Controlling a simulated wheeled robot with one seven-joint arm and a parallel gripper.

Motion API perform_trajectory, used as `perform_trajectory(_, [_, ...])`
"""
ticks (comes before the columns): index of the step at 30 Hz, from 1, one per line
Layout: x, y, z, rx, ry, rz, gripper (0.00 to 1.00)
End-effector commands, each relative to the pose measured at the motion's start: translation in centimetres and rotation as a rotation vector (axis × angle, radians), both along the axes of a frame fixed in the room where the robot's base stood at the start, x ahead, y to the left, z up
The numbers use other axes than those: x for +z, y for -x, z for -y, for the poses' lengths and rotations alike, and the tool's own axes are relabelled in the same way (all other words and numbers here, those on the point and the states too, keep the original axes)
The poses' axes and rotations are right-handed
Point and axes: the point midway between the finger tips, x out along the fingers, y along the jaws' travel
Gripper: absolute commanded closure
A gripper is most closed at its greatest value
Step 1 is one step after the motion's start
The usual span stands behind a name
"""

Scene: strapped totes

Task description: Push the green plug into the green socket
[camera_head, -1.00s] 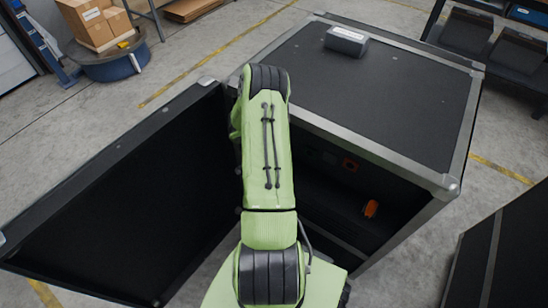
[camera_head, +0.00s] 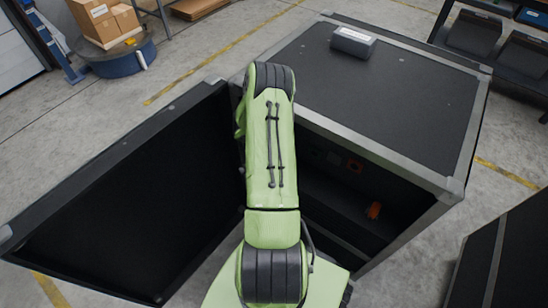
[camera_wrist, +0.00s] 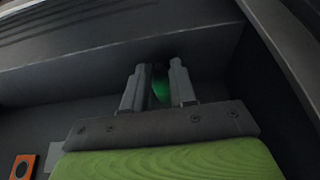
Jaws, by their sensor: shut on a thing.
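My gripper (camera_wrist: 157,70) shows in the wrist view with its two grey fingers shut on the green plug (camera_wrist: 160,90). Only a dark green part of the plug shows between the fingers. The fingers point toward a dark grey surface inside the case. I cannot tell whether the plug touches anything ahead of it. I cannot make out the green socket in either view. In the head view my own green arm reaches into the open case and hides the gripper and the plug.
The black case (camera_head: 400,90) has a metal-edged frame, and its open door (camera_head: 120,200) stands left of my arm. Inside are an orange piece (camera_head: 374,210) and an orange-framed socket (camera_wrist: 22,167). A grey box (camera_head: 352,41) lies on top. Another dark case (camera_head: 510,250) stands at right.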

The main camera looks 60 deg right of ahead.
Motion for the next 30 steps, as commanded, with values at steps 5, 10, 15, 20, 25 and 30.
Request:
perform_trajectory(5, [2.7, -0.1, -0.1, 0.0, 0.003, 0.002, 1.0])
perform_trajectory(10, [5.8, -0.1, -0.1, 0.0, 0.003, 0.003, 1.0])
perform_trajectory(15, [6.8, -0.4, -2.0, 0.006, -0.003, -0.002, 1.0])
perform_trajectory(20, [6.8, -1.0, -5.8, 0.01, -0.002, -0.003, 1.0])
perform_trajectory(25, [6.8, -1.9, -11.1, 0.013, -0.003, -0.004, 1.0])
perform_trajectory(30, [6.7, -2.6, -16.0, 0.012, -0.002, -0.004, 1.0])
